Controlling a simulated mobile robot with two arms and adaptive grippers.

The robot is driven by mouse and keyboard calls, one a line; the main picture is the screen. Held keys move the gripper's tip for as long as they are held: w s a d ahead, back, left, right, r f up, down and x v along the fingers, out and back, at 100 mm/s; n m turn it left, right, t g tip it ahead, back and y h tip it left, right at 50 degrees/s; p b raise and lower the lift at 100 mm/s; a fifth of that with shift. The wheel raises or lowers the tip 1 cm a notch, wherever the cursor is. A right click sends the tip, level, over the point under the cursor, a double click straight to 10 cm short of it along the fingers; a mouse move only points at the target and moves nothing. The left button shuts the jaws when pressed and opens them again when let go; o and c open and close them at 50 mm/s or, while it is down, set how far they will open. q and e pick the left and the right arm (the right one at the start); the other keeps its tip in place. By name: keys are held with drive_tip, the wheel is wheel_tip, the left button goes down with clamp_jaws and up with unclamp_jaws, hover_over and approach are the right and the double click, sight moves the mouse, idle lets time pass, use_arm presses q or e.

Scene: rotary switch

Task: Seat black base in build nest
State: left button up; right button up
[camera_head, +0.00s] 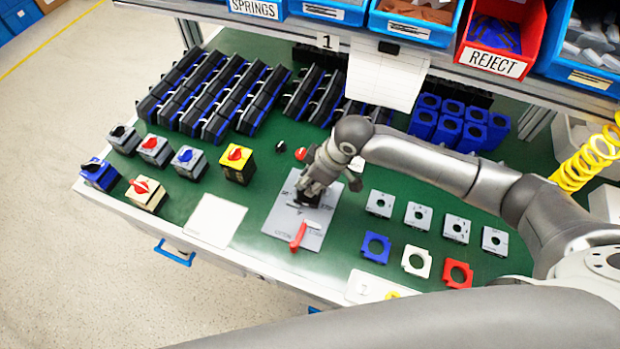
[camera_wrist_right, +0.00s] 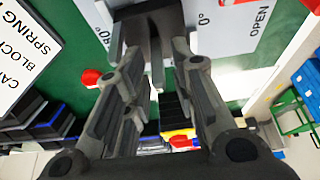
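The build nest is a light grey printed plate (camera_head: 283,217) on the green bench; it also shows in the wrist view (camera_wrist_right: 228,32). My right gripper (camera_head: 312,192) points down over its middle. A black base (camera_head: 308,200) shows at the fingertips, mostly hidden by the gripper in the head view. In the wrist view the black base (camera_wrist_right: 152,22) spans the gap between the fingers of my right gripper (camera_wrist_right: 150,60), which appear to touch its sides. I cannot see whether its underside rests fully in the nest. My left gripper is not in view.
A red lever (camera_head: 298,236) stands on the plate's near part. Finished switches (camera_head: 152,150) stand left, behind a white card (camera_head: 213,220). Grey plates (camera_head: 417,215) and coloured square frames (camera_head: 376,247) lie right. Racks of black parts (camera_head: 215,95) and blue blocks (camera_head: 450,125) stand behind.

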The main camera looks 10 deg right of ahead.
drive_tip(key=shift+r, duration=0.1)
drive_tip(key=v, duration=1.2)
drive_tip(key=shift+b, duration=0.4)
